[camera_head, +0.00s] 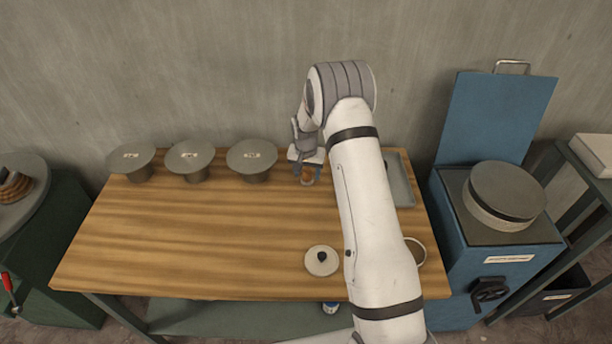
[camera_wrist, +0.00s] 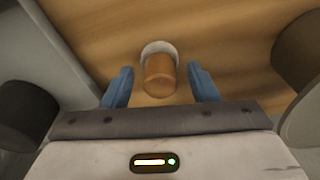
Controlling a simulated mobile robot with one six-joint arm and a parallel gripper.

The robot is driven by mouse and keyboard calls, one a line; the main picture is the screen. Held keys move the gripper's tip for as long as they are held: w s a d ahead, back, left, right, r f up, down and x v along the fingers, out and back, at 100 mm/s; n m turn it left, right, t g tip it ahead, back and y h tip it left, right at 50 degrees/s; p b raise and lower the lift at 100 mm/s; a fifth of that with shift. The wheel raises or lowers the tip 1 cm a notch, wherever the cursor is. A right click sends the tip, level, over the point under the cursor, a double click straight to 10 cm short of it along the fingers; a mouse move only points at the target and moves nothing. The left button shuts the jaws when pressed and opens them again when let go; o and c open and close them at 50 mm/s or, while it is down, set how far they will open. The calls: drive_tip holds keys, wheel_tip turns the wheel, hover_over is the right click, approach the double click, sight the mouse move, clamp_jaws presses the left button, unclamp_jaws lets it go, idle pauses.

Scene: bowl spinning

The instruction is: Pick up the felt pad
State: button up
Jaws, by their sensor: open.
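The felt pad is a small piece with an orange-brown cylindrical wooden grip (camera_wrist: 159,80) and a pale round end (camera_wrist: 158,47). It sits at the back of the wooden table, and a little of it shows in the head view (camera_head: 308,175). My gripper (camera_wrist: 161,72) is open, with one blue finger on each side of the wooden grip and a visible gap to both. In the head view my gripper (camera_head: 308,168) is low over the pad and hides its upper part.
Three grey round-topped stands (camera_head: 251,160) line the table's back left. A grey tray (camera_head: 400,180) and a round dish (camera_head: 415,250) are partly hidden by my arm. A pale knobbed disc (camera_head: 321,262) lies near the front. The table's left middle is clear. A blue machine (camera_head: 500,260) stands right.

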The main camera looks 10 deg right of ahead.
sight(307, 170)
drive_tip(key=shift+c, duration=0.4)
drive_tip(key=c, duration=1)
drive_tip(key=shift+o, duration=0.2)
drive_tip(key=shift+r, duration=0.1)
wheel_tip(307, 170, up, 10)
drive_tip(key=shift+b, duration=1.15)
drive_tip(key=o, duration=0.4)
drive_tip(key=c, duration=0.3)
